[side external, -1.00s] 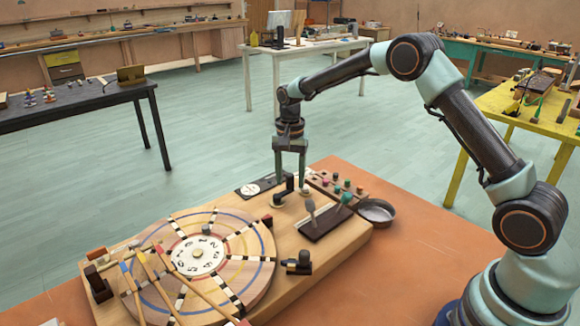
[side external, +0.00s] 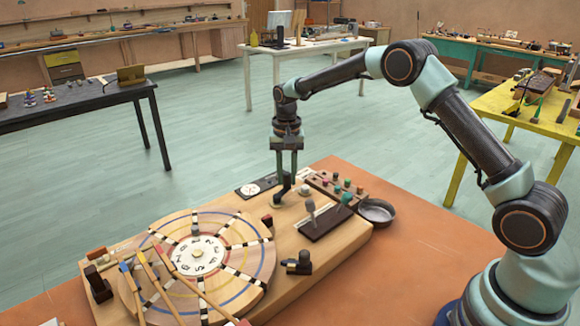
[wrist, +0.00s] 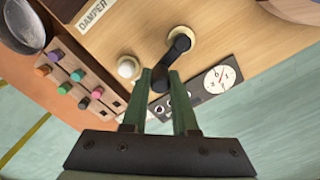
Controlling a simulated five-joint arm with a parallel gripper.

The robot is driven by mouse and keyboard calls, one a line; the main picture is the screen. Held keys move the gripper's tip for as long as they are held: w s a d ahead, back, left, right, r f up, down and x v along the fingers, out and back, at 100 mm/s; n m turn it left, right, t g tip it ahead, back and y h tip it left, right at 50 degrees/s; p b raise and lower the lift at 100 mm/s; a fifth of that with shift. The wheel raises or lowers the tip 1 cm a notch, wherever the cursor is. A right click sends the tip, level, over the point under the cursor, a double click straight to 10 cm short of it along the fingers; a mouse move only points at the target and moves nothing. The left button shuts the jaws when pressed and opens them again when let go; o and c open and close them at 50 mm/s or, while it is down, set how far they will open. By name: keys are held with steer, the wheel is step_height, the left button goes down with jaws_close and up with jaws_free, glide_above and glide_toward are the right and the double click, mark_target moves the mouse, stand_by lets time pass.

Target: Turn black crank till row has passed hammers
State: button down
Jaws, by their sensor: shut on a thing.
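The black crank (side external: 283,193) stands at the far edge of the wooden board, its round pale base toward the front. My gripper (side external: 286,176) points down from above, shut on the crank's upright handle. In the wrist view the crank arm (wrist: 175,48) runs from its base to between my fingertips (wrist: 163,78), which partly hide the handle.
A metal bowl (side external: 377,211) stands beside the board. A black knobbed block (side external: 298,264) sits right of the wheel.

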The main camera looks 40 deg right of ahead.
steer(key=n, duration=0.1)
steer(key=w+n, duration=0.1)
steer(key=n, duration=0.1)
steer(key=a+n, duration=0.1)
steer(key=shift+w+n, duration=0.3)
steer(key=shift+w, duration=0.05)
steer(key=shift+w+a+r+n, duration=0.1)
steer(key=shift+w+a+n, duration=0.1)
steer(key=shift+n, duration=0.55)
steer(key=shift+w+a+f+n, duration=0.1)
steer(key=shift+w+a+n, duration=0.05)
steer(key=shift+n, duration=0.55)
steer(key=shift+w+a+r+n, duration=0.1)
steer(key=shift+w+a+n, duration=0.1)
steer(key=shift+n, duration=0.55)
steer(key=c, duration=0.7)
jaws_free()
step_height(320, 180, up, 12)
steer(key=shift+r, duration=0.1)
